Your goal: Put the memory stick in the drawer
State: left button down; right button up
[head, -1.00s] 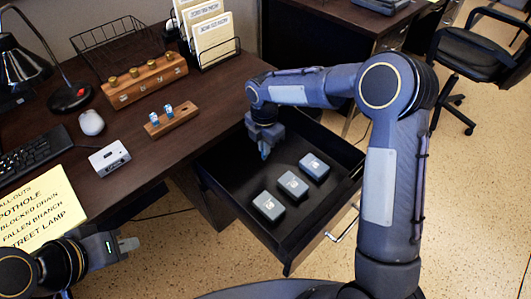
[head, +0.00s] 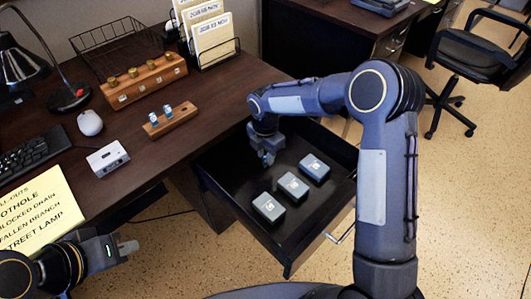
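The drawer (head: 240,206) stands open below the desk's right end. My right gripper (head: 268,159) points down inside it, near its back left part. A small pale-blue piece shows at its fingertips, perhaps a memory stick; whether the fingers grip it is too small to tell. Two memory sticks with pale-blue bodies (head: 167,110) stand upright in a small wooden holder (head: 181,119) on the desk. My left gripper (head: 127,247) is at the lower left, in front of the desk, away from these things. Its fingers are seen side-on, so their opening is unclear.
Three grey boxes with pale labels, one of them in the middle (head: 293,185), lie in the drawer's right half. The drawer's left floor is clear. A grey hub (head: 108,158), mouse (head: 90,123), yellow sheet (head: 38,214) and wooden stamp rack (head: 144,82) are on the desk.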

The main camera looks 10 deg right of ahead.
aim_at(265, 156)
notch_tip(265, 156, up, 12)
jog(key=p, duration=0.3)
jog(key=s+d+r+m, duration=0.5)
jog(key=r, duration=0.1)
jog(key=s+d+r+m+t+y, duration=0.2)
jog(key=s+d+r+m, duration=0.2)
jog(key=s+m, duration=0.4)
jog(key=s+d+f+m+t+y, duration=0.1)
jog(key=s+f+m+t, duration=0.1)
jog(key=s+m, duration=1.1)
jog(key=s+t, duration=0.1)
jog(key=s, duration=0.3)
jog(key=shift+f+m+t+y, duration=0.3)
jog(key=shift+f+y, duration=0.1)
